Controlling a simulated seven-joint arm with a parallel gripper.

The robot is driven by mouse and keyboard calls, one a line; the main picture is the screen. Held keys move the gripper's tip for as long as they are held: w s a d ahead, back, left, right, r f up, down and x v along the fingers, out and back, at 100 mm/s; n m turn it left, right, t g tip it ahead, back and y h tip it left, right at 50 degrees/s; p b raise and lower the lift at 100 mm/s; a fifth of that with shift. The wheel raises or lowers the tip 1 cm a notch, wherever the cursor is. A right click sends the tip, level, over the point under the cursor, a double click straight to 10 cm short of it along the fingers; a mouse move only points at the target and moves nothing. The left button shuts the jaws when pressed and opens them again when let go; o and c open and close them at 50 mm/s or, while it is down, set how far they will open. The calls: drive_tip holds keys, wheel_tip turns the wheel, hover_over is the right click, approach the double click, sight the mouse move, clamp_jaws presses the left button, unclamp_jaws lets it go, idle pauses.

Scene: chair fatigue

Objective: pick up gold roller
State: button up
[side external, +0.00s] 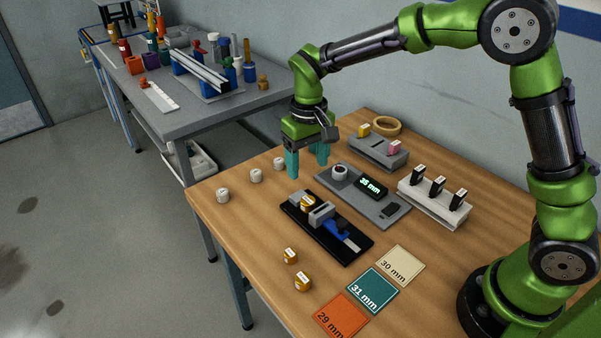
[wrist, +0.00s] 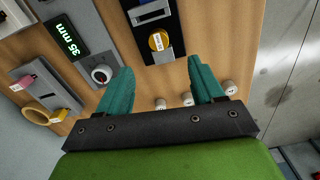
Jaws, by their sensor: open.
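One gold roller (side external: 307,203) sits at the far end of a black slide fixture (side external: 345,252), by its grey block; it shows upright in the wrist view (wrist: 158,41) beyond my fingertips. Two more gold rollers stand on the bare wood near the front edge, one (side external: 290,256) behind the other (side external: 302,281). Another gold piece (side external: 363,130) sits on a grey rack. My gripper (side external: 307,160) has teal fingers pointing down, apart and empty, above the table behind the fixture. The wrist view shows the open fingers (wrist: 160,68) with nothing between them.
White rollers (side external: 256,175) stand along the table's left edge. A gauge with a lit display (side external: 371,186) stands right of the fixture. Beyond are a grey rack (side external: 378,153) with a pink piece (side external: 394,147) and a white block (side external: 433,205) with black pieces. Size cards (side external: 372,290) lie in front.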

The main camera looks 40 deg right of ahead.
sight(308, 200)
wheel_tip(308, 200, down, 10)
drive_tip(key=shift+d+f, duration=0.1)
drive_tip(key=shift+f, duration=0.1)
clamp_jaws()
idle(0.6)
